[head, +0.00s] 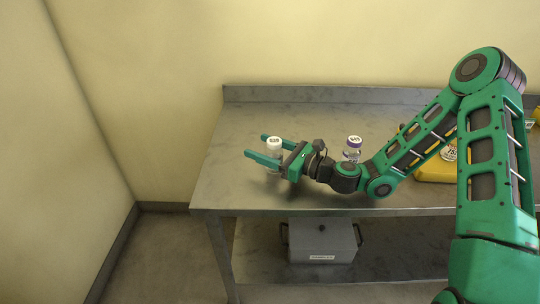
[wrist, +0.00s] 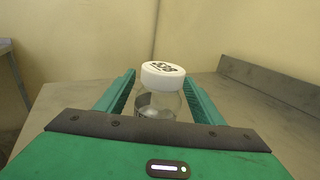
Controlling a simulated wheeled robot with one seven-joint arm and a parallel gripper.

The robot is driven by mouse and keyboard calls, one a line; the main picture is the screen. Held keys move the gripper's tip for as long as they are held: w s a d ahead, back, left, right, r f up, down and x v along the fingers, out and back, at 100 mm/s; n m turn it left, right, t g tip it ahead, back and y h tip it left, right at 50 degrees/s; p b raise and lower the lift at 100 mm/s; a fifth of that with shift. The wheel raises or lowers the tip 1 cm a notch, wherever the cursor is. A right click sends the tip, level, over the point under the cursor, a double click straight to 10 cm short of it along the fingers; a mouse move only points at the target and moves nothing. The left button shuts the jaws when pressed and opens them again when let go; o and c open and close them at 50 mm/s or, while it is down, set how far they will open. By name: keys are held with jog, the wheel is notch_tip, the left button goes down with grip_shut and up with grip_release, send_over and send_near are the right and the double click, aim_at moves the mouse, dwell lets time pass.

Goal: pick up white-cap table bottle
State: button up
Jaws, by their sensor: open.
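The white-cap bottle (head: 274,147) is a small clear bottle standing upright near the left end of the metal table (head: 225,185). My gripper (head: 256,147) is open, with one finger on each side of the bottle. In the wrist view the bottle (wrist: 160,90) stands between the two green fingers of my gripper (wrist: 162,92), with dark print on its white cap. Its lower part is hidden behind the gripper body there. I cannot tell whether either finger touches it.
A second bottle with a purple-marked cap (head: 353,146) stands to the right, close behind my wrist. A yellow object (head: 436,172) lies farther right, partly hidden by my arm. A grey lidded box (head: 322,241) sits on the lower shelf. The table's back left is clear.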

jog(key=shift+a, duration=0.1)
jog(key=c, duration=1.2)
jog(key=shift+r, duration=0.1)
